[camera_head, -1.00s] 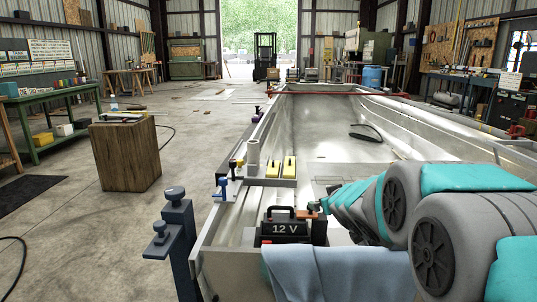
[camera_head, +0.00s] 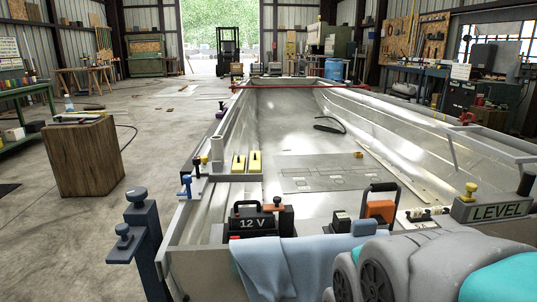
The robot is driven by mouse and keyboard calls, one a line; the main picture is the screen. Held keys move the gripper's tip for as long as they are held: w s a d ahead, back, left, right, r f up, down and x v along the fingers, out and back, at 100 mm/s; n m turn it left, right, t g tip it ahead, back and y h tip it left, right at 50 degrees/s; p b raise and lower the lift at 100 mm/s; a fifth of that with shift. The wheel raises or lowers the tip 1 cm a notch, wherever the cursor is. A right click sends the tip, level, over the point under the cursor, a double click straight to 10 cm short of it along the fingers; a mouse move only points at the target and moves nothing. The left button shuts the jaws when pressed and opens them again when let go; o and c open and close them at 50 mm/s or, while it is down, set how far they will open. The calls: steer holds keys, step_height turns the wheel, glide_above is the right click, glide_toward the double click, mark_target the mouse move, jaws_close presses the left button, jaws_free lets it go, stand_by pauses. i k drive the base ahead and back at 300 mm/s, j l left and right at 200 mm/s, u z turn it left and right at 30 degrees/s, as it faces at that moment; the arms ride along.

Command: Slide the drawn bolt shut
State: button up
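I cannot make out for sure which fitting is the drawn bolt. A small blue fitting with a knob (camera_head: 186,186) sits on the left edge of the open metal hull (camera_head: 170,250), near its front corner. A purple fitting (camera_head: 221,111) is farther along that edge. A dark blue post with two round knobs (camera_head: 146,240) stands outside the front left corner. My gripper is not in view; only grey and teal links of my arm show at the bottom right.
A black 12 V battery (camera_head: 258,219), a blue cloth (camera_head: 285,268), an orange-and-black tool (camera_head: 381,204) and a LEVEL box (camera_head: 492,210) are at the hull's front. Yellow blocks (camera_head: 247,162) lie behind the battery. A wooden block (camera_head: 88,160) stands left; floor between is clear.

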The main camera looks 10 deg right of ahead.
mark_target(122, 230)
steer(key=k+l+z, duration=0.1)
steer(key=l+z, duration=0.6)
steer(key=l, duration=0.15)
steer(key=l+z, duration=0.35)
steer(key=l+u, duration=0.1)
steer(key=u, duration=1.95)
